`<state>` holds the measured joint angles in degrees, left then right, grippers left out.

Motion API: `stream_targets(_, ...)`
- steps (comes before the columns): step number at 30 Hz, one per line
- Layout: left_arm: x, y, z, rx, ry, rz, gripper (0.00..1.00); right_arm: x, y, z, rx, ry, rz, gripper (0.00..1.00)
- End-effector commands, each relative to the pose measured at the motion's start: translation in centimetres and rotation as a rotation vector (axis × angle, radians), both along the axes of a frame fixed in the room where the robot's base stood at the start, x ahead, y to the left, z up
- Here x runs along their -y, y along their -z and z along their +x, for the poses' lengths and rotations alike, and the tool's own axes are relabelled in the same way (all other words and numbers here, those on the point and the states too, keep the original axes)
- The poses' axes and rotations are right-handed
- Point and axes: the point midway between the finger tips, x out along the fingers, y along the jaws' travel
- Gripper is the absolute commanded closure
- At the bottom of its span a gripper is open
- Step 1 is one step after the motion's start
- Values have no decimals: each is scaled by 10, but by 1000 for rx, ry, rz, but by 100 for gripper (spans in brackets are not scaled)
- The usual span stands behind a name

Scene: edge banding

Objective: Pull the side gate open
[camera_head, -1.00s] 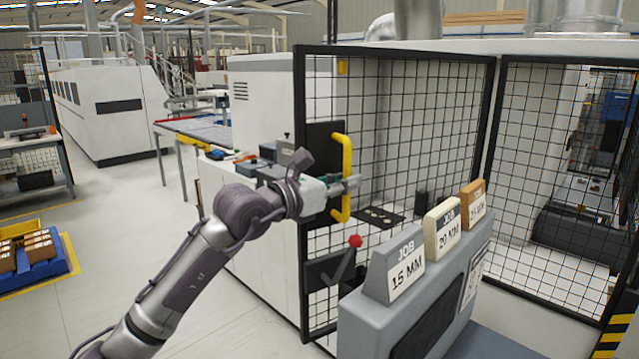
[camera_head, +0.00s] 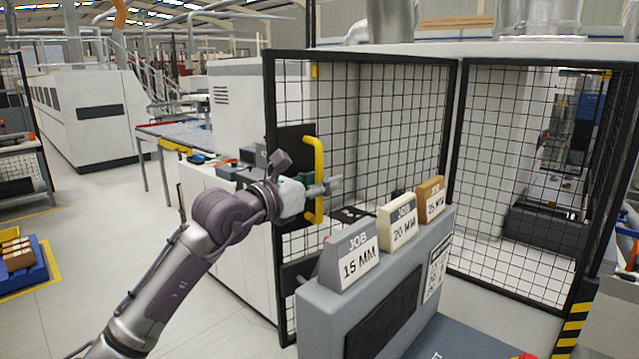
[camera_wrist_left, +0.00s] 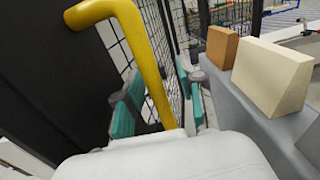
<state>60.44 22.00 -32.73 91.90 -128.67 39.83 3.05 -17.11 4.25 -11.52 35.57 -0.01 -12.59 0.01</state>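The side gate (camera_head: 360,126) is a black-framed mesh panel and looks closed or nearly so; I cannot tell its exact angle. A yellow upright handle (camera_head: 319,158) sits on a black plate at its left edge. My left gripper (camera_head: 326,187) is at the handle's lower half, its fingers reaching past it. In the left wrist view the yellow handle (camera_wrist_left: 133,45) runs down between the two teal-padded fingers of my left gripper (camera_wrist_left: 166,110). A small gap shows beside the handle, so the fingers look open around it. My right gripper is not in view.
A grey stand (camera_head: 395,300) with 15, 20 and 25 MM job blocks stands close right of the handle. A white cabinet (camera_head: 237,92) is behind the gate's left edge. Another mesh panel (camera_head: 520,180) is at the right. The floor (camera_head: 105,220) at left is mostly clear.

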Motion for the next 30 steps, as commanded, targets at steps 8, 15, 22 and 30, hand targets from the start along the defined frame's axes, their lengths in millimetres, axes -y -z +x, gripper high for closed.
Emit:
stream_targets(8,-1,3,0,-5,-2,3,59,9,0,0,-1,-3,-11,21)
stream_targets(15,-20,4,-22,-5,-2,5,59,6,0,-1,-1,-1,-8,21)
stream_targets(22,-51,4,-60,-5,-2,5,59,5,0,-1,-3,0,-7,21)
stream_targets(30,-72,3,-88,-5,0,4,59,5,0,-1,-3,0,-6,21)
